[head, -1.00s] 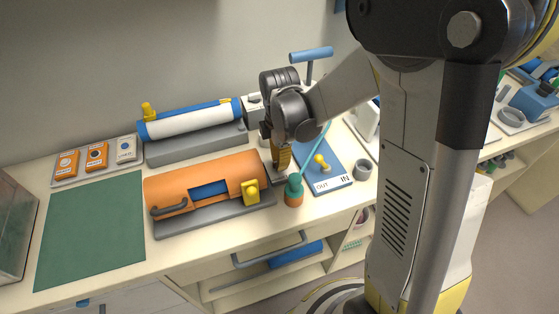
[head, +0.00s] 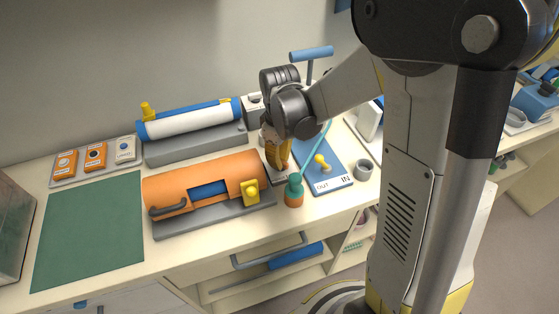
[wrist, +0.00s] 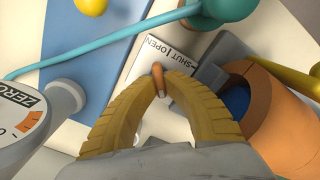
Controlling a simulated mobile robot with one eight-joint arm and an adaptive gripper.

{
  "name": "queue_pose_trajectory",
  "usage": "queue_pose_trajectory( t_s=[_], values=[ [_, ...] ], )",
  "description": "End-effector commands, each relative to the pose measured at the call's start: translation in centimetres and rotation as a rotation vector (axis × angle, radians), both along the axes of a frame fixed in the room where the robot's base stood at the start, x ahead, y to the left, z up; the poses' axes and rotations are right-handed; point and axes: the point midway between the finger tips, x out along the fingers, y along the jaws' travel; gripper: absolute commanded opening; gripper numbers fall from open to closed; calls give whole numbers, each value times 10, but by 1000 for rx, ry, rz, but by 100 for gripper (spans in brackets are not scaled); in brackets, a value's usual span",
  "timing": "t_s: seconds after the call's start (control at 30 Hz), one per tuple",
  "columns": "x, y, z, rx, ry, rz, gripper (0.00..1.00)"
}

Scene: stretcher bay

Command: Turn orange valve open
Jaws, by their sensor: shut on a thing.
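The orange valve handle (wrist: 160,80) is a small bar in the wrist view, between my yellow fingertips. My gripper (wrist: 157,76) is shut on it, one finger on each side. A white plate (wrist: 178,38) marked SHUT and OPEN lies just beyond the fingertips. The valve's body and exact angle are hidden by my fingers. In the head view, my gripper (head: 279,163) points down between the orange cylinder housing and the blue IN/OUT board, with a bit of orange showing at the fingers.
The orange housing (head: 205,178) with a yellow latch stands left of my gripper. A teal-and-orange bottle-like part (head: 294,190) with a teal tube stands close in front. The blue IN/OUT board (head: 328,178) lies right. A ZERO gauge (wrist: 18,115) is close in the wrist view.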

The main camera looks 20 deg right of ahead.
Motion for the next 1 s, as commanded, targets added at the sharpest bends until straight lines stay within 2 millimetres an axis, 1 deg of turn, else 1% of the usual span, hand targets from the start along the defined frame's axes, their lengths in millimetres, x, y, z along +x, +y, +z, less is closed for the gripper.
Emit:
queue_pose_trajectory(
  t_s=[0.3,0.6,0.8,1.0],
  values=[
    [0,-1,-1,0,0,-295,0],
    [1,-2,-1,0,0,-536,0],
    [1,-2,0,0,0,-642,0],
    [1,-3,0,0,0,-701,0]
  ],
)
